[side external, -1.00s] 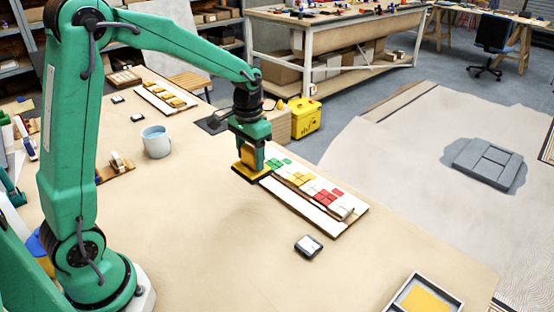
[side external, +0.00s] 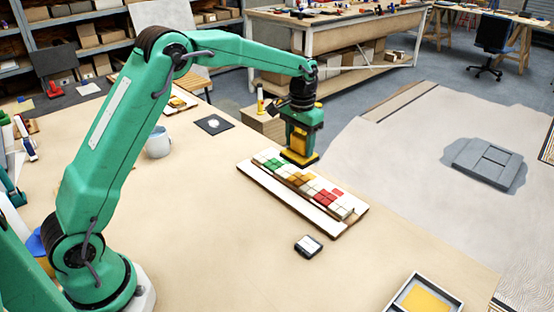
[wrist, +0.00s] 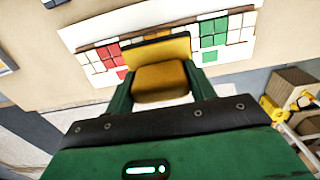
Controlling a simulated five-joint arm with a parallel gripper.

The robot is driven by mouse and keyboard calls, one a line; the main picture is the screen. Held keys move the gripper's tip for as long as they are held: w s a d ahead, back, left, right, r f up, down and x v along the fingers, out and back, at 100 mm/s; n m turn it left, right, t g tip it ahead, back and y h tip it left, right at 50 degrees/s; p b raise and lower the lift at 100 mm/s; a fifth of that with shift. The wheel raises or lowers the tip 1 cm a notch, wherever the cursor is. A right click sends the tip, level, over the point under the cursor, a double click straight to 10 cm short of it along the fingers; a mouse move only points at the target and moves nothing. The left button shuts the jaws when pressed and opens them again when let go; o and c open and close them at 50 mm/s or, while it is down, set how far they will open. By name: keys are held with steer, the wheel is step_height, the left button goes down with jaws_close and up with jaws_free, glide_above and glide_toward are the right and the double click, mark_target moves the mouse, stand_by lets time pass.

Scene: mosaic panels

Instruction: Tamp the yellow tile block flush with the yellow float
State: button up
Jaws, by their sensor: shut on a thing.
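My gripper (side external: 300,144) is shut on the yellow float (side external: 300,158), plate downward. In the wrist view my gripper (wrist: 160,86) has its green fingers on both sides of the float (wrist: 162,78). The yellow tile block (side external: 299,178) sits in the panel (side external: 322,214) between green tiles (side external: 268,161) and red tiles (side external: 329,196). The float is at the far long side of the tile row, close to the yellow block. I cannot tell whether it touches.
A small dark-and-white device (side external: 308,247) lies in front of the panel. A tray with a yellow sheet (side external: 427,298) is at the near right edge. The bench between mug and panel is clear.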

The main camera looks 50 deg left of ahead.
steer(key=shift+f, duration=0.1)
glide_above(298, 178)
steer(key=shift+f, duration=2.9)
steer(key=shift+f, duration=0.95)
stand_by(1.0)
steer(key=shift+r, duration=0.15)
steer(key=shift+r, duration=3.55)
